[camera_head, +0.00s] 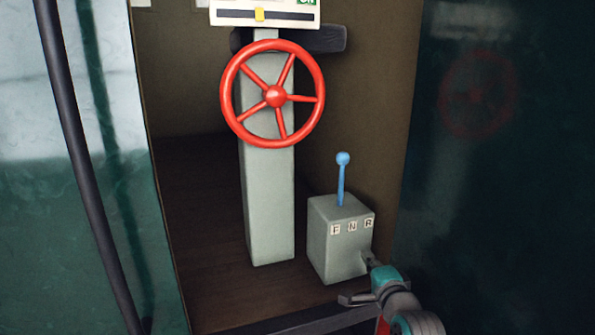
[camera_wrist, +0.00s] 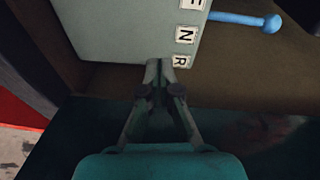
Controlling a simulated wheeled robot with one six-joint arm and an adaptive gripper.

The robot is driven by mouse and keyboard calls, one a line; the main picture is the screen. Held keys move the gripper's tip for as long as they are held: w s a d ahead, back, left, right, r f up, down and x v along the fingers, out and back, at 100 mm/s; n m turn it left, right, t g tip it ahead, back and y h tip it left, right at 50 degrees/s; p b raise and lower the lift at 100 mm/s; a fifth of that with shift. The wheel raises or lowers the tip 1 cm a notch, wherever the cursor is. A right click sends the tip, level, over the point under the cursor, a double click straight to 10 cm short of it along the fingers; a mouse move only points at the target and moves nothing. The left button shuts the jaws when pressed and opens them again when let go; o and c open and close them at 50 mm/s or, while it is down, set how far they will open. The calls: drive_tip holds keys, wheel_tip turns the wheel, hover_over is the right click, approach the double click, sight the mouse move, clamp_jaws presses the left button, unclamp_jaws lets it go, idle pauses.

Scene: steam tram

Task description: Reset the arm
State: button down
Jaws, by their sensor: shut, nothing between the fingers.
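My gripper (camera_head: 368,258) is at the lower right of the head view, in front of the lower right side of the grey lever box. In the wrist view my gripper (camera_wrist: 159,66) has its fingertips together with nothing between them. The fingertips overlap the box's edge near the R label; I cannot tell whether they touch it. My arm comes in from the bottom right of the head view.
The grey box (camera_head: 335,245) has F, N, R labels and an upright blue lever (camera_head: 342,180). A red wheel (camera_head: 274,96) is mounted on a grey column (camera_head: 268,200). Dark green panels flank the doorway; a black handrail (camera_head: 85,165) is at left.

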drive_tip(key=s+f+n+g+h, duration=0.1)
drive_tip(key=s+f+n, duration=0.2)
drive_tip(key=s+f, duration=0.95)
drive_tip(key=s+f+n+h, duration=0.1)
drive_tip(key=s+f+n, duration=0.3)
drive_tip(key=s+f, duration=0.9)
drive_tip(key=s+r+n, duration=0.3)
drive_tip(key=s+n, duration=0.1)
drive_tip(key=s, duration=1.2)
drive_tip(key=s+r+n+g, duration=0.1)
drive_tip(key=s+r+n, duration=0.2)
drive_tip(key=s, duration=1.3)
drive_tip(key=shift+s+d+r+n, duration=0.25)
drive_tip(key=shift+s+r+n, duration=0.1)
drive_tip(key=shift+n, duration=0.35)
drive_tip(key=shift+d, duration=0.15)
